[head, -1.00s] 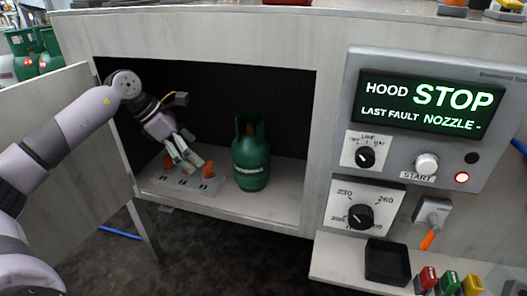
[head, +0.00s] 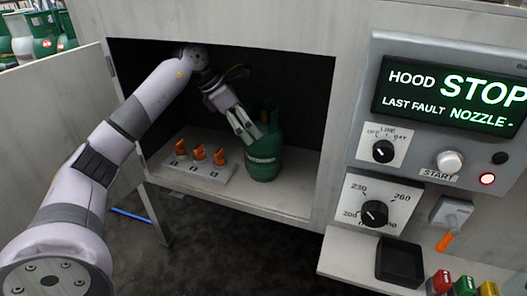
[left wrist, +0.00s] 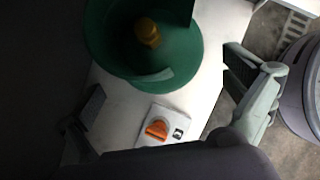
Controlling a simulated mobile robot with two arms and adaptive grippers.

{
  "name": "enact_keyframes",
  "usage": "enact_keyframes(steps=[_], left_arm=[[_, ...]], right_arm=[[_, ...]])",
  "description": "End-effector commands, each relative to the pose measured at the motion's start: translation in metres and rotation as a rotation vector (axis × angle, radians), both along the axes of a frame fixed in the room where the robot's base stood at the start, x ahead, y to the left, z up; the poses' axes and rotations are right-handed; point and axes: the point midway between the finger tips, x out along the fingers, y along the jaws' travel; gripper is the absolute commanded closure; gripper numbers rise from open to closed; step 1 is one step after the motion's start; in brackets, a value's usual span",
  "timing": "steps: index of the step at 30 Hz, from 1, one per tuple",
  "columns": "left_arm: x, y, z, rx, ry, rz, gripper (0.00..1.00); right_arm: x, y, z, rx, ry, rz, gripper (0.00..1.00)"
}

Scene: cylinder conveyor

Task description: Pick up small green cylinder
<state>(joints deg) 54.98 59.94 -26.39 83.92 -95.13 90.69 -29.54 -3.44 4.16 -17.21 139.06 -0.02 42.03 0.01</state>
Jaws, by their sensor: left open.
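The green cylinder (head: 264,165) stands upright on the shelf inside the open cabinet. In the left wrist view the green cylinder (left wrist: 165,72) is seen from above, with a yellow-brown valve inside its collar. My left gripper (head: 248,136) is at the cylinder's upper left side in the head view, its fingers overlapping the upper body. In the left wrist view its fingers are spread wide, with the cylinder between and beyond them. I cannot tell whether either finger touches it. My right gripper is not in view.
A plate with several orange valve handles (head: 199,153) lies on the shelf left of the cylinder. The cabinet's side walls and top edge enclose the arm. The open door (head: 60,100) is at left. A control panel (head: 450,110) is at right; a black tray (head: 399,262) sits below.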

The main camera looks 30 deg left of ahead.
Motion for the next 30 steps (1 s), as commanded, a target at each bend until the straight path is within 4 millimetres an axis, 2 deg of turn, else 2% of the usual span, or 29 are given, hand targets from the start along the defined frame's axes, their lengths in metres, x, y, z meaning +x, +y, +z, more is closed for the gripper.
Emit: enact_keyframes(steps=[2,4,7,16,30], left_arm=[[0.011,-0.012,0.0,-0.003,-0.004,-0.004,0.0],[0.014,-0.015,-0.014,-0.001,0.001,-0.002,0.0],[0.019,-0.018,-0.023,0.0,0.0,-0.001,0.0],[0.021,-0.02,-0.025,0.0,0.0,-0.001,0.0],[0.021,-0.02,-0.025,0.0,0.0,-0.001,0.31]], right_arm=[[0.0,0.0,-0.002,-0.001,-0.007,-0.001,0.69],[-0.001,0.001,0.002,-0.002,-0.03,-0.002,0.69],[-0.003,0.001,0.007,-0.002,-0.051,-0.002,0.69],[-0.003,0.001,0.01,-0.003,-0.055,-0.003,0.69],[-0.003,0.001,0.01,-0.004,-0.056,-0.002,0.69]])
